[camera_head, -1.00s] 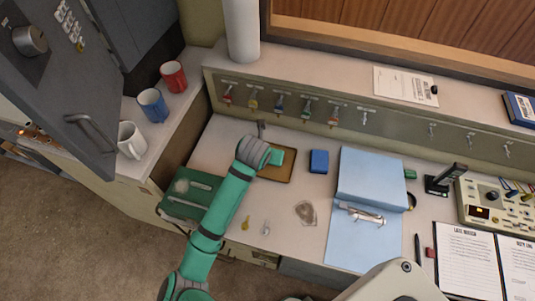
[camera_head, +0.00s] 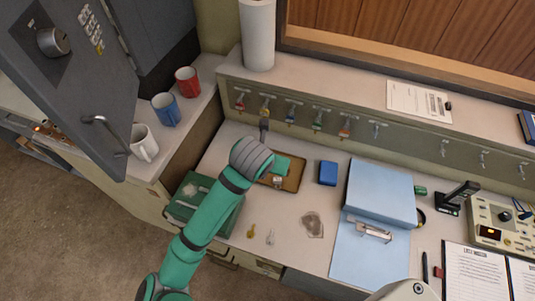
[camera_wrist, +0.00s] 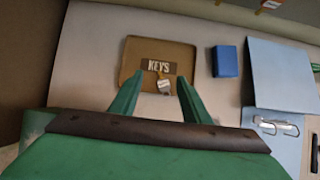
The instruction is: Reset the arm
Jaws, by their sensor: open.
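My gripper (camera_wrist: 158,97) is open in the wrist view, with two green fingers apart and nothing between them. They point toward a brown tray (camera_wrist: 130,60) labelled KEYS. A key with a pale tag (camera_wrist: 164,84) lies in the tray, just beyond the fingertips. In the head view my green arm reaches over the worktop, and its end partly hides the tray (camera_head: 294,184). I cannot tell the height of the fingers above the tray.
A blue box (camera_head: 328,173) and a light blue binder (camera_head: 380,190) stand right of the tray. A green case (camera_head: 190,205) sits left of my arm. Loose keys (camera_head: 252,231) lie in front. Several keys hang on the back panel (camera_head: 400,140). Mugs (camera_head: 166,109) stand left.

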